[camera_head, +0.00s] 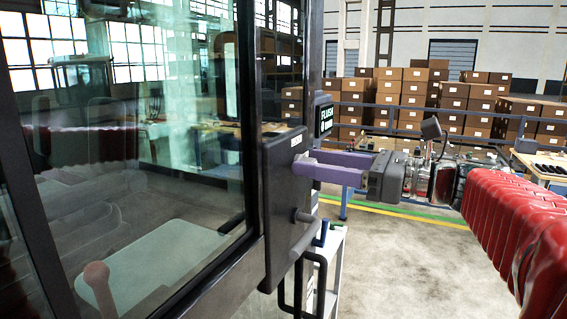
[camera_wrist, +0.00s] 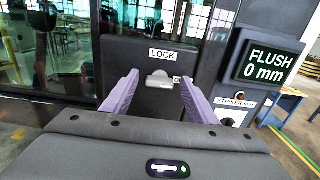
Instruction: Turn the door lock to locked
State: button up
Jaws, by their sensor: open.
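The door lock is a dark box (camera_wrist: 140,55) with a LOCK label, on the cab door. Its light grey turn knob (camera_wrist: 159,79) lies roughly level, just below the label. A second small label right of the knob is partly hidden by a finger. My gripper (camera_wrist: 159,84) is open, its purple fingers either side of the knob; I cannot tell if they touch it. In the head view my gripper (camera_head: 303,165) reaches the lock box (camera_head: 283,205) from the right, and the knob is not clearly visible there. A grey peg (camera_head: 303,216) sticks out lower on the box.
A display (camera_wrist: 265,62) reads FLUSH 0 mm, right of the lock, above a STRIKER label (camera_wrist: 236,101). The glazed cab door (camera_head: 150,150) fills the left. A black handle (camera_head: 310,285) hangs below the box. Stacked cartons (camera_head: 420,95) stand far behind open floor.

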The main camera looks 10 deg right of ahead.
jog(key=shift+c, duration=0.4)
jog(key=c, duration=1)
jog(key=shift+n, duration=0.4)
jog(key=n, duration=1.7)
jog(key=shift+s+a+f, duration=0.2)
jog(key=shift+a+f, duration=0.05)
jog(key=shift+f, duration=0.15)
